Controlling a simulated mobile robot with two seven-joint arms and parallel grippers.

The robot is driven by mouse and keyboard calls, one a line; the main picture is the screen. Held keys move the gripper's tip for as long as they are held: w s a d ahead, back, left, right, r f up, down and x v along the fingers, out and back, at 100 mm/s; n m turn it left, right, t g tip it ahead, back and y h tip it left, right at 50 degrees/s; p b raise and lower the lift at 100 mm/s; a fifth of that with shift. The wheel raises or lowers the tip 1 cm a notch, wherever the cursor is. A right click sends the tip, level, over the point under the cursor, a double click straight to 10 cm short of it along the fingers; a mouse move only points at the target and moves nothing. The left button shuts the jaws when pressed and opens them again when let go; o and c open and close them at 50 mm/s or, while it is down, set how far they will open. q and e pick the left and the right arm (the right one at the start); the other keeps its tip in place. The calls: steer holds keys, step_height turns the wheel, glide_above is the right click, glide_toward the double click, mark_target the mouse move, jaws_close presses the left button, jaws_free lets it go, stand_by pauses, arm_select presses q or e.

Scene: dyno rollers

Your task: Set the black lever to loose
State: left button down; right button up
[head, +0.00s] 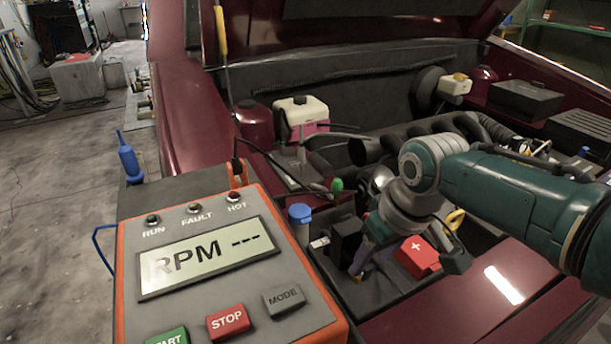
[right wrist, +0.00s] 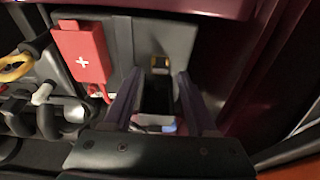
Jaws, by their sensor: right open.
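My right gripper (head: 362,262) reaches down from the right over the front of the engine bay, beside a black block-like part (head: 345,238). In the right wrist view, the two dark fingers of my right gripper (right wrist: 159,76) are apart. I see no contact with the fingers. My left gripper is out of view.
A red cover with a white plus (head: 418,256) is right of the gripper; it also shows in the right wrist view (right wrist: 80,52). A control panel (head: 228,254) reading "RPM ---" stands at front left. A blue-capped cylinder (head: 300,222) and a white reservoir (head: 301,110) are nearby.

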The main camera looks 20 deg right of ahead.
steer(key=p+v, duration=0.3)
steer(key=v, duration=0.5)
steer(key=shift+p, duration=0.35)
